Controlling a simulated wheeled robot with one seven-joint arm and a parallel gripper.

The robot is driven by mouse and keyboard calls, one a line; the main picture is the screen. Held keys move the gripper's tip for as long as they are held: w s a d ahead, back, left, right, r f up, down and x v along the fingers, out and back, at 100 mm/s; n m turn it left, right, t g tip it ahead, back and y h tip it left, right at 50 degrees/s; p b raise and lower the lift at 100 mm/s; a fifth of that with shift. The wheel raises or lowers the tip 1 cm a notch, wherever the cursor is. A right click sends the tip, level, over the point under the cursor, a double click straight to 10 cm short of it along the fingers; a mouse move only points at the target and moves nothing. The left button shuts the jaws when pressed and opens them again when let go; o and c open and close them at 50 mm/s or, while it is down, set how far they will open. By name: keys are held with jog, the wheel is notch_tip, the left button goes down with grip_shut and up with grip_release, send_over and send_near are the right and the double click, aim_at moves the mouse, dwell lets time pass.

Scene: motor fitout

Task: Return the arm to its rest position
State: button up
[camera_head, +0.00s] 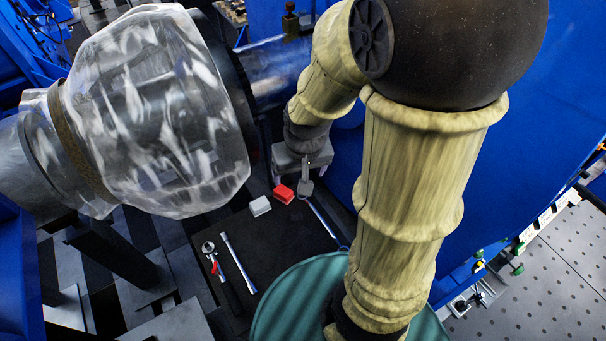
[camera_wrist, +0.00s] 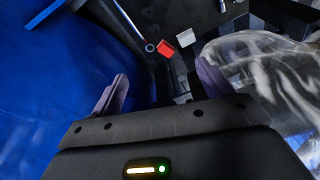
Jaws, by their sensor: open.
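My arm (camera_head: 415,190) fills the right half of the head view, bent at a dark round joint near the top. My gripper (camera_head: 304,180) hangs at the end of the arm, pointing down close to a red block (camera_head: 283,194). In the wrist view my gripper (camera_wrist: 163,83) has its two fingers spread apart with nothing between them. The red block (camera_wrist: 166,48) and a white block (camera_wrist: 185,38) lie beyond the fingertips in that view. Whether a finger touches the red block cannot be told.
A large shaft with a clear wrapped bulge (camera_head: 165,110) stands left of my arm. A dark mat (camera_head: 290,245) holds the white block (camera_head: 260,206), wrenches (camera_head: 238,263) and a red-marked tool (camera_head: 213,262). A blue wall (camera_head: 530,130) is close at right.

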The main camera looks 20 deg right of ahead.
jog(key=shift+s+r+n, duration=0.2)
jog(key=shift+s+n, duration=0.05)
jog(key=shift+s, duration=0.25)
jog(key=shift+s+r+n, duration=0.2)
jog(key=shift+s+n, duration=0.05)
jog(key=shift+s, duration=0.25)
dwell(0.5)
